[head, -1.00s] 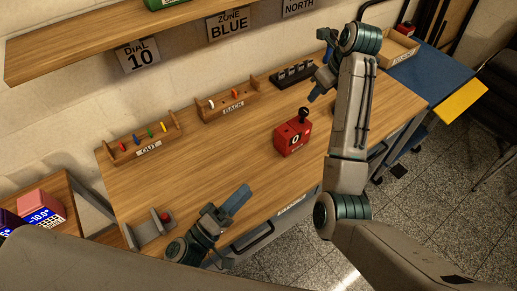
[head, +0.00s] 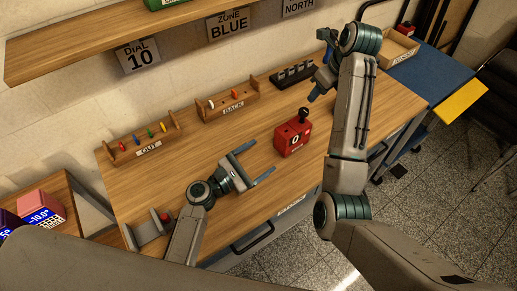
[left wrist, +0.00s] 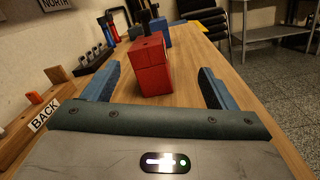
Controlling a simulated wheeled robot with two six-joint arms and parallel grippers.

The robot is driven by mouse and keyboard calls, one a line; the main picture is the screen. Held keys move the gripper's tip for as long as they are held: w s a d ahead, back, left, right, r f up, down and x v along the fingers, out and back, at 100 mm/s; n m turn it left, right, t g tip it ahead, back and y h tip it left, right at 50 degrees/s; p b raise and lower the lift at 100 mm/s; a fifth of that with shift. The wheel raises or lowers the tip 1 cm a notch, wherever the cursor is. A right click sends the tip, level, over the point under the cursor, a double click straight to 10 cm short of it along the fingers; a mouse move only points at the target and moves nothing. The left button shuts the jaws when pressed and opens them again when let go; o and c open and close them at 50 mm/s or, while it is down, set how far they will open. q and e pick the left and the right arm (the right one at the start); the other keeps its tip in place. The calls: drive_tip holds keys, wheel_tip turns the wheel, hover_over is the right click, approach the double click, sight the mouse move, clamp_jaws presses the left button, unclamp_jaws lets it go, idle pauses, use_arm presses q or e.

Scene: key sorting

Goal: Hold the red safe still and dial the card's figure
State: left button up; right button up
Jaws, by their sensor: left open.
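The red safe (head: 291,139) stands upright on the wooden table, with a white dial plate reading 0 on its front and a black knob on top. It also shows in the left wrist view (left wrist: 151,72), between and beyond the fingers. My left gripper (head: 257,162) is open and empty, just left of the safe, its fingers pointing toward it and apart from it. My right gripper (head: 318,72) is raised beyond the safe, to its upper right; its jaws are too small and turned to judge.
The OUT rack (head: 148,147) with coloured keys and the BACK rack (head: 232,107) stand along the wall. A black holder (head: 293,75) is at the back. A grey fixture with a red button (head: 148,231) is at the front left. The table around the safe is clear.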

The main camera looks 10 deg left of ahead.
sight(280, 136)
use_arm(q)
drive_tip(key=w+n, duration=0.1)
drive_tip(key=w, duration=0.1)
drive_tip(key=w+n, duration=0.1)
drive_tip(key=n, duration=0.1)
drive_tip(key=shift+w+a+f+n, duration=0.2)
drive_tip(key=shift+w+n, duration=0.1)
drive_tip(key=shift+w, duration=0.1)
drive_tip(key=x, duration=1)
drive_tip(key=shift+w+d+f, duration=0.25)
drive_tip(key=shift+d, duration=0.05)
drive_tip(key=c, duration=1.1)
drive_tip(key=shift+c, duration=0.2)
